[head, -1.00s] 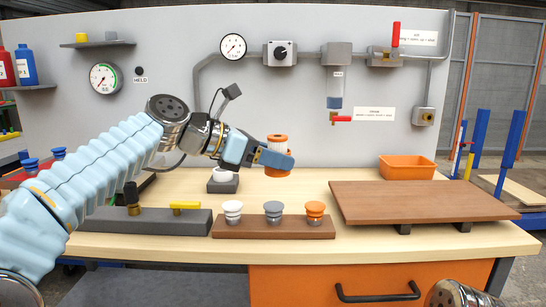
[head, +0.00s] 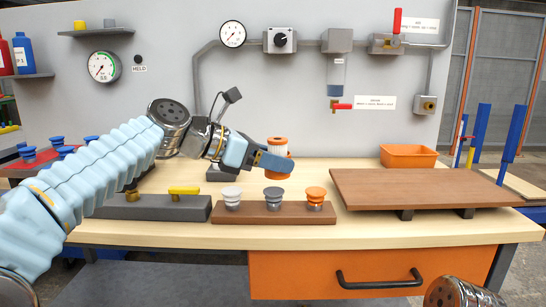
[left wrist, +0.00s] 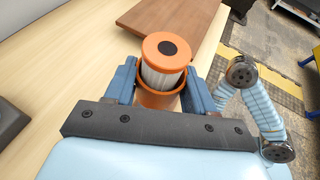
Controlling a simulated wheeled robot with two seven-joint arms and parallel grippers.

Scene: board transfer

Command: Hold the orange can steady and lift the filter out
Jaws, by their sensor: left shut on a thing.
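My left gripper (head: 274,161) is shut around the orange can (head: 284,173), with one finger on each side. The can shows in the left wrist view (left wrist: 160,98) between the two blue fingers. The filter (head: 277,147) has a white pleated body and an orange end cap. It sits in the can with its upper part standing above the rim. In the left wrist view its orange cap (left wrist: 165,47) has a dark centre. The lower part of the filter is hidden in the can. My right gripper is not in view.
A brown rack (head: 272,220) holds white, grey and orange plugs in front of the can. A brown raised board (head: 425,186) stands to the right, with an orange bin (head: 408,155) behind it. A grey block (head: 160,208) with a yellow handle lies at the left.

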